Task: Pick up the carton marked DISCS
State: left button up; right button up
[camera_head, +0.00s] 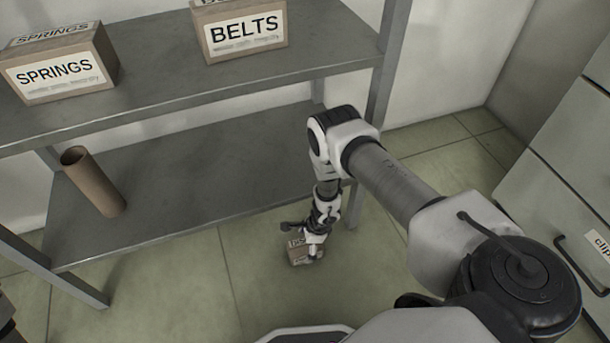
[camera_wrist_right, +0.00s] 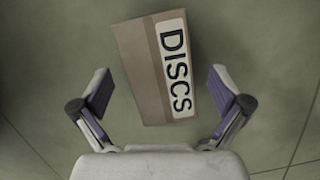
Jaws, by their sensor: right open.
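The carton marked DISCS (camera_head: 297,253) is a small brown box with a white label, on the floor in front of the shelf. In the right wrist view the carton (camera_wrist_right: 146,72) lies slightly turned, its lettering running down the label. My right gripper (camera_head: 312,250) points down over it and hides part of it. In the wrist view the right gripper (camera_wrist_right: 160,82) is open, with one finger to each side of the carton's near end and visible gaps between. I cannot tell how far above it the fingertips are. My left gripper is not seen.
A grey metal shelf (camera_head: 220,180) stands beside my right arm, close to the carton. It holds a SPRINGS carton (camera_head: 58,72), a BELTS carton (camera_head: 243,32) and a cardboard tube (camera_head: 95,182). A drawer cabinet (camera_head: 560,190) stands at right. The floor around the carton looks clear.

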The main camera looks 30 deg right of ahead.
jog(key=b+x, duration=0.1)
jog(key=x, duration=0.3)
jog(key=shift+s+d+b, duration=0.1)
jog(key=shift+b, duration=0.3)
jog(key=shift+r, duration=0.15)
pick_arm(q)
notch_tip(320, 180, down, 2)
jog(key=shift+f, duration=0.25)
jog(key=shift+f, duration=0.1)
pick_arm(e)
jog(key=shift+f, duration=0.25)
jog(key=c, duration=1.3)
